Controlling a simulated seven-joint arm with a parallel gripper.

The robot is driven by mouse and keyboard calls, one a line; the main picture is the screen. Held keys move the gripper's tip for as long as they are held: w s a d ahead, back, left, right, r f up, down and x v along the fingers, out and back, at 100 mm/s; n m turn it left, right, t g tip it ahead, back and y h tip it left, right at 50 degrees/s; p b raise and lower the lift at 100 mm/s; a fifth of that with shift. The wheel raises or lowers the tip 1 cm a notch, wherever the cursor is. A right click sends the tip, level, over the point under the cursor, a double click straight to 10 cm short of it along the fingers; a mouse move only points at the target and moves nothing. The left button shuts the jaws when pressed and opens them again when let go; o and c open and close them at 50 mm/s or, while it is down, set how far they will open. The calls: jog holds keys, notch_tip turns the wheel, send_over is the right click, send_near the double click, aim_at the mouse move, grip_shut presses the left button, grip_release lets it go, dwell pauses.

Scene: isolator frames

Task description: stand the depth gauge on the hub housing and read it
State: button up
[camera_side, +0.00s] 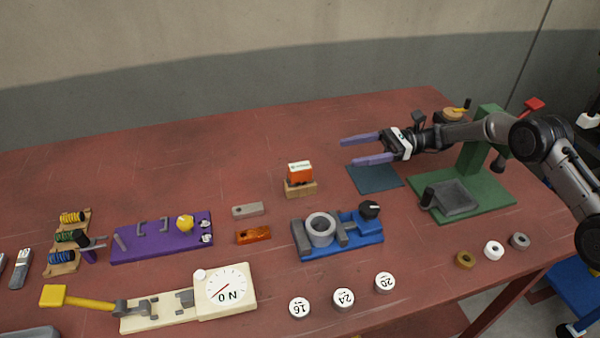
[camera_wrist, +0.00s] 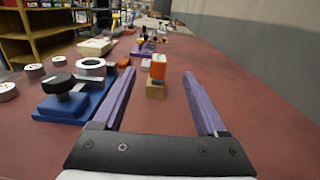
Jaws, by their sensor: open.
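An orange box with a white top face, which looks like the depth gauge (camera_side: 299,174), sits upright on a small wooden block (camera_side: 302,189) near the table's middle. It also shows in the wrist view (camera_wrist: 158,66). A grey ring, which looks like the hub housing (camera_side: 321,239), stands in a blue vise (camera_side: 345,245) with a black knob. The ring is at the left in the wrist view (camera_wrist: 91,72). My gripper (camera_side: 349,152) is open and empty, to the right of the orange box and apart from it. In the wrist view the box appears between the purple fingers (camera_wrist: 159,73).
White numbered discs (camera_side: 344,298) lie in front of the vise. An orange block (camera_side: 253,235) and a grey block (camera_side: 248,210) lie left of it. A dial fixture (camera_side: 225,288) and a purple board (camera_side: 150,245) stand further left. A green press (camera_side: 480,190) is at right. The back table is clear.

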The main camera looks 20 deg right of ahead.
notch_tip(320, 180, down, 2)
jog(key=shift+s, duration=0.15)
jog(key=shift+a+f+m, duration=0.2)
jog(key=shift+f+m, duration=0.05)
jog(key=shift+m, duration=0.05)
send_near(300, 172)
jog(key=a, duration=0.3)
jog(key=w+a+f, duration=0.1)
jog(key=shift+w+a, duration=0.1)
jog(key=shift+a, duration=0.1)
jog(key=shift+w+a+f, duration=0.1)
jog(key=shift+a+f, duration=0.05)
jog(key=shift+a, duration=1.2)
jog(key=shift+w+a+f, duration=0.1)
jog(key=shift+a+f, duration=0.05)
jog(key=shift+a, duration=1.15)
jog(key=shift+c, duration=0.3)
grip_shut()
